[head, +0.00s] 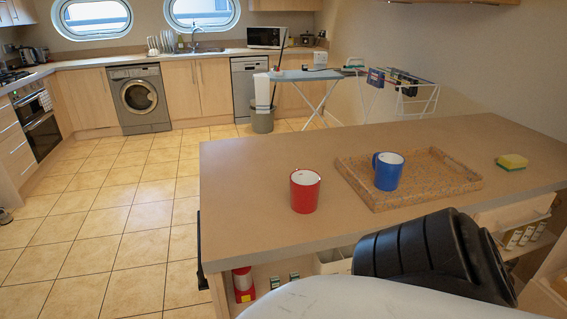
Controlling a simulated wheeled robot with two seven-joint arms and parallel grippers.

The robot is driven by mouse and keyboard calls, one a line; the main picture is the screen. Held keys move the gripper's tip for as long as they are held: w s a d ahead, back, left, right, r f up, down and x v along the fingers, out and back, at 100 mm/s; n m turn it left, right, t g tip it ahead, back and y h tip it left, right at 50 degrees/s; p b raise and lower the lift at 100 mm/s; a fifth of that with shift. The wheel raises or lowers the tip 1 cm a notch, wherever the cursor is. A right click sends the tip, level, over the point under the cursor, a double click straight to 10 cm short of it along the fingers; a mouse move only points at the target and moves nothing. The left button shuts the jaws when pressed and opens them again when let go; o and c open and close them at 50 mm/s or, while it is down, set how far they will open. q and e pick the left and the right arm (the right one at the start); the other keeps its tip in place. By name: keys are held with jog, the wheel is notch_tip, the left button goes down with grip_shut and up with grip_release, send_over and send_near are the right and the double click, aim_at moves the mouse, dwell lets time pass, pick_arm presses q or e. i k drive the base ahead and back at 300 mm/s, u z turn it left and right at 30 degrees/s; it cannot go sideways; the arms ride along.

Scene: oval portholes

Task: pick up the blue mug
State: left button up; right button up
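The blue mug (388,171) stands upright in a speckled brown cork-like tray (448,172) on the island counter (260,160). Its handle points left. Neither of my grippers shows in the head view. A black and pale grey part of my own body fills the bottom right, in front of the counter's near edge.
A yellow sponge (511,162) lies right of the tray. The counter's left part and far strip are clear. An ironing board (306,75) and drying rack (415,101) stand behind.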

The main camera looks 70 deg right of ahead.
aim_at(388, 168)
jog(key=u, duration=0.55)
jog(key=k, duration=1.2)
jog(key=z, duration=1.15)
